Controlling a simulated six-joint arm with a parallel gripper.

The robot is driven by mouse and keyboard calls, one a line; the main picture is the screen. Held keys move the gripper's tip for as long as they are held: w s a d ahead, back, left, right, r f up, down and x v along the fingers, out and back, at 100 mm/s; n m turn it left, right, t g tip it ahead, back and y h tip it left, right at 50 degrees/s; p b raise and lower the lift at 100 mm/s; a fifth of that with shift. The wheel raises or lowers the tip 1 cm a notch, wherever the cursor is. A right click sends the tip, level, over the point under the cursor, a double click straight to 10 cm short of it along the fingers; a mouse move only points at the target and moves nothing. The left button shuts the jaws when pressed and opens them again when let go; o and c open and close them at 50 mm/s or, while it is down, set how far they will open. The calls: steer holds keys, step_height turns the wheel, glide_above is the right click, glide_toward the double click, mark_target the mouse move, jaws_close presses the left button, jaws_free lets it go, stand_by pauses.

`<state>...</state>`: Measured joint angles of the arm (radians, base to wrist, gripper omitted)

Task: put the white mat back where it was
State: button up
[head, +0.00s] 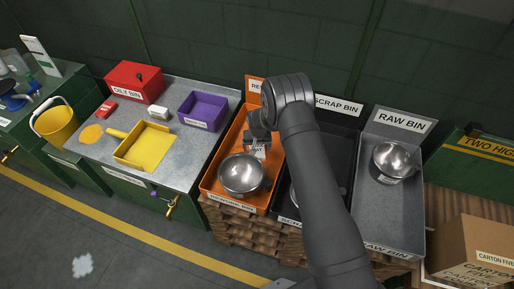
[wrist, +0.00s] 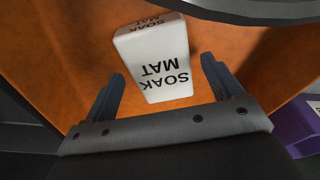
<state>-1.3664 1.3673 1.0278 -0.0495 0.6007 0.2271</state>
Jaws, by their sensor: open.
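The white mat, a small block marked SOAK MAT (wrist: 158,62), lies in the orange bin (head: 213,172). It also shows in the head view (head: 260,152), partly hidden by my gripper. My gripper (wrist: 162,72) is open, with one finger on each side of the mat in the wrist view. Gaps show between the mat and both fingers, and nothing is held. In the head view my gripper (head: 259,142) is over the back part of the orange bin.
A steel bowl (head: 241,174) sits in the front of the orange bin, close to my gripper. The black scrap bin (head: 338,146) is to the right, partly behind my arm. The grey raw bin (head: 403,215) holds another metal pot (head: 392,160). A purple bin (head: 200,108) stands on the left counter.

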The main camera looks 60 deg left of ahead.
step_height(320, 180, up, 11)
steer(key=d, duration=0.1)
steer(key=shift+s+d+r, duration=0.15)
steer(key=shift+s+d, duration=0.1)
steer(key=shift+s, duration=0.1)
steer(key=f, duration=0.4)
steer(key=a+f, duration=0.1)
steer(key=f, duration=0.7)
steer(key=shift+w+a, duration=0.3)
steer(key=shift+w, duration=0.05)
steer(key=shift+a+r, duration=0.1)
steer(key=shift+r, duration=0.95)
steer(key=shift+f, duration=0.1)
